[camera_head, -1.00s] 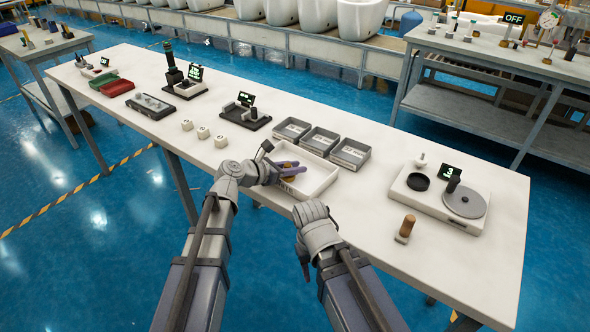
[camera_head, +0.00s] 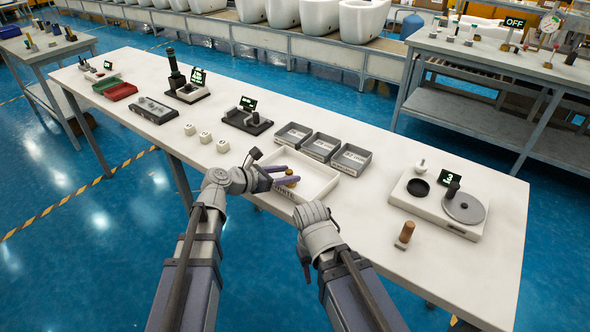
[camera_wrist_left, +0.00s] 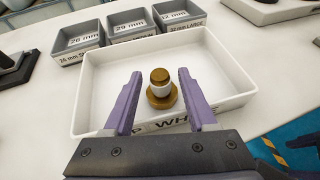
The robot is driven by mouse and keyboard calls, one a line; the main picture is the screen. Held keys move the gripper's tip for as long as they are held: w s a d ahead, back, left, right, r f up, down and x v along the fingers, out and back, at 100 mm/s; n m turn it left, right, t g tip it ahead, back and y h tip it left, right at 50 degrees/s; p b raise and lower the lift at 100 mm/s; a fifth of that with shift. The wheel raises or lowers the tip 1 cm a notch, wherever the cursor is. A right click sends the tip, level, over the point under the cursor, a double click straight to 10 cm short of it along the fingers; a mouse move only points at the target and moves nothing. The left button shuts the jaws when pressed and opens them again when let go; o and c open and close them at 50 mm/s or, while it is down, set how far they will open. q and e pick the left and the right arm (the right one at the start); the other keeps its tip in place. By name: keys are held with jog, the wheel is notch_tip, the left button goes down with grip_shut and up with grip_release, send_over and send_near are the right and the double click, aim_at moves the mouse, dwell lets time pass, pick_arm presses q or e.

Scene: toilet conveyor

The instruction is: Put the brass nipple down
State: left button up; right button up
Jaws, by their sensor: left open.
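The brass nipple (camera_wrist_left: 160,89), brown-gold with a white band around its middle, stands upright in the white tray (camera_wrist_left: 215,58). In the head view the nipple (camera_head: 292,180) shows small beside my fingers, in the front part of the tray (camera_head: 320,178). My left gripper (camera_wrist_left: 160,98) is open, its two purple fingers on either side of the nipple with gaps visible. In the head view the left gripper (camera_head: 285,178) reaches over the tray's front edge. My right gripper (camera_head: 304,268) hangs in front of the table; its fingers are too unclear to tell their opening.
Three grey bins (camera_head: 321,146) with size labels stand behind the tray. Several white cubes (camera_head: 205,137) lie to its left. A white device with a round plate (camera_head: 463,206) and a brown-handled tool (camera_head: 405,233) are at the right. The tabletop between tray and device is clear.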

pick_arm(q)
jog(key=p+v, duration=0.2)
jog(key=v, duration=0.5)
jog(key=shift+s+a+r, duration=0.15)
jog(key=shift+s+a, duration=0.1)
jog(key=shift+s, duration=0.1)
pick_arm(e)
notch_tip(320, 180, up, 3)
jog(key=shift+r, duration=0.1)
pick_arm(q)
jog(key=shift+a, duration=0.1)
pick_arm(e)
jog(key=shift+a, duration=0.1)
